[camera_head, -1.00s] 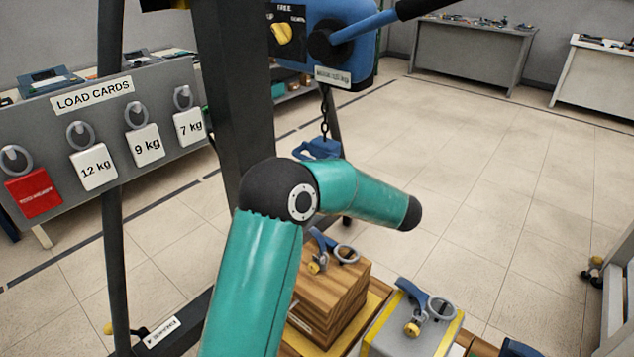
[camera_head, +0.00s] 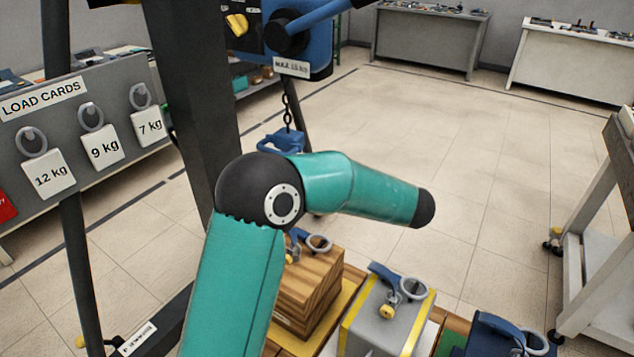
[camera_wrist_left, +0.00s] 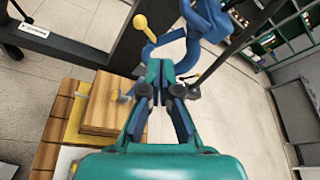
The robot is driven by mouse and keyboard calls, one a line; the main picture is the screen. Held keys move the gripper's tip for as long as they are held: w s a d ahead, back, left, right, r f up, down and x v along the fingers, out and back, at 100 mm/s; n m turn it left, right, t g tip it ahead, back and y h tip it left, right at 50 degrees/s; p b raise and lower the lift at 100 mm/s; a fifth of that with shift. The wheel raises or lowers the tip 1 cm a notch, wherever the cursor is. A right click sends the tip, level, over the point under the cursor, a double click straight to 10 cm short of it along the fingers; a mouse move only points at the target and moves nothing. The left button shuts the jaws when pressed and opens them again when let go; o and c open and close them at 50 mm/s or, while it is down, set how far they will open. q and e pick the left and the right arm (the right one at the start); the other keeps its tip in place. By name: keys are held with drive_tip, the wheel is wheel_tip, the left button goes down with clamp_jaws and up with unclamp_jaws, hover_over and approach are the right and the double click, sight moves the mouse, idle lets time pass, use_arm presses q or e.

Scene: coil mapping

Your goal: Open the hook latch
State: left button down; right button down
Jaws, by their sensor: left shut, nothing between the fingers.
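A blue hook (camera_head: 280,142) hangs on a dark chain (camera_head: 289,108) below the blue hoist body (camera_head: 300,45). My arm hides its lower part in the head view. In the left wrist view the blue hook (camera_wrist_left: 207,22) is at the top, close beyond the fingers. A lever with a yellow ball end (camera_wrist_left: 140,22) stands at its left; I cannot tell if it is the latch. My left gripper (camera_wrist_left: 160,68) is shut and empty, its tips just below the hook in the picture. I cannot tell if they touch it. The right gripper is out of view.
A wooden block (camera_head: 310,290) and a grey box (camera_head: 385,320) with yellow edges, each with a hook-like fitting on top, stand below my arm. Dark hoist posts (camera_head: 180,90) and the load card board (camera_head: 65,140) are at left. Open floor (camera_head: 440,150) lies to the right.

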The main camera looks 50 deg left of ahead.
use_arm(q)
drive_tip(key=s+d+f+h, duration=0.25)
drive_tip(key=d+f, duration=0.25)
drive_tip(key=f, duration=0.4)
drive_tip(key=s+d+f+g+h, duration=0.15)
drive_tip(key=d+f+h, duration=0.3)
drive_tip(key=f, duration=0.45)
drive_tip(key=s+d+f+t+h, duration=0.1)
drive_tip(key=s+d+f+h, duration=0.3)
drive_tip(key=f, duration=0.6)
drive_tip(key=s+d+f+n+t+h, duration=0.1)
drive_tip(key=s+d+f+n+h, duration=0.2)
drive_tip(key=d, duration=0.6)
drive_tip(key=s+d+f+n+t+h, duration=0.1)
drive_tip(key=s+d+f+n+h, duration=0.3)
drive_tip(key=s+d+f+n, duration=0.2)
drive_tip(key=shift+s+d+f+n+h, duration=0.35)
drive_tip(key=shift+d+f+n, duration=0.95)
drive_tip(key=shift+d+n, duration=0.55)
drive_tip(key=shift+a, duration=0.15)
